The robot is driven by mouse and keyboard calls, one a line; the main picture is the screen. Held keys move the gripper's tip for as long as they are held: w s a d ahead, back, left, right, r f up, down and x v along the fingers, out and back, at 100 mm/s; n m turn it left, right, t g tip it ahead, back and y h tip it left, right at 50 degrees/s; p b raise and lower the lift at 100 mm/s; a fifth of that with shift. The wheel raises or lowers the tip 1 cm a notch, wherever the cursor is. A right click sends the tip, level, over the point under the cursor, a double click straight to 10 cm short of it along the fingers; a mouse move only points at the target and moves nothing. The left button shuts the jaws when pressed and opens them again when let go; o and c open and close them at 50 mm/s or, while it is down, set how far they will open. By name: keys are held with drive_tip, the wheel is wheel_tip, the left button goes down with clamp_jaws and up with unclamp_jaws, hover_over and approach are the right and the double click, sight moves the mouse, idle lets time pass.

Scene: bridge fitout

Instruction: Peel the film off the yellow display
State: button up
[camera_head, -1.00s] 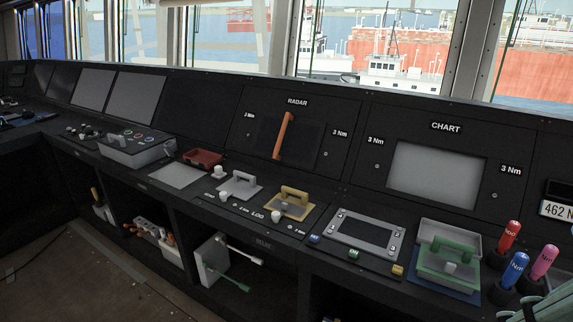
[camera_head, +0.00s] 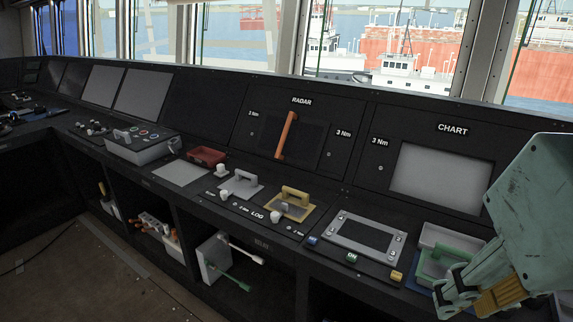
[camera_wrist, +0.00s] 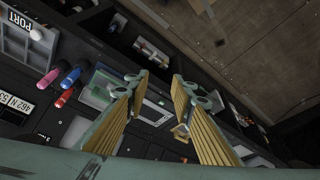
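The yellow display (camera_head: 290,207) is a small yellow plate with a raised yellow handle-shaped part, lying on the console right of the LOG label. A white knob stands at its left front. I cannot make out a separate film on it. A yellow piece, probably the display, shows partly behind the right finger.
A grey-framed panel (camera_head: 343,232) lies between the yellow display and my gripper. A grey-handled plate (camera_head: 236,187) and red tray (camera_head: 206,156) are further left. Pink, blue and red handles (camera_wrist: 70,77) stand nearby in the wrist view. Open shelves lie below the console.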

drive_tip(key=shift+o, duration=0.4)
drive_tip(key=shift+o, duration=1.1)
drive_tip(key=w+a+r+n+g+p, duration=0.1)
drive_tip(key=w+r+n+p, duration=0.25)
drive_tip(key=w, duration=0.45)
drive_tip(key=w+a+r+n+p, duration=0.2)
drive_tip(key=w+r+n, duration=0.2)
drive_tip(key=w, duration=0.5)
drive_tip(key=w+a+n+g+p, duration=0.1)
drive_tip(key=w+a+n+p, duration=0.25)
drive_tip(key=w, duration=0.55)
drive_tip(key=w+a+n+p, duration=0.2)
drive_tip(key=w+n, duration=0.2)
drive_tip(key=w, duration=0.6)
drive_tip(key=w+a+f+n+g+p, duration=0.1)
drive_tip(key=w+a+f+n+p, duration=0.3)
drive_tip(key=w, duration=0.4)
drive_tip(key=w+a+f+n+p, duration=0.25)
drive_tip(key=w+a+f, duration=0.2)
drive_tip(key=w, duration=0.25)
drive_tip(key=w+a+f+n+p, duration=0.2)
drive_tip(key=w+a+f+n, duration=0.2)
drive_tip(key=f, duration=0.4)
drive_tip(key=w+a+f+n+g+p, duration=0.1)
drive_tip(key=w+a+f+n, duration=0.3)
drive_tip(key=f, duration=0.5)
drive_tip(key=shift+w+a+p, duration=0.4)
drive_tip(key=shift+w+p, duration=0.35)
drive_tip(key=shift+w, duration=0.2)
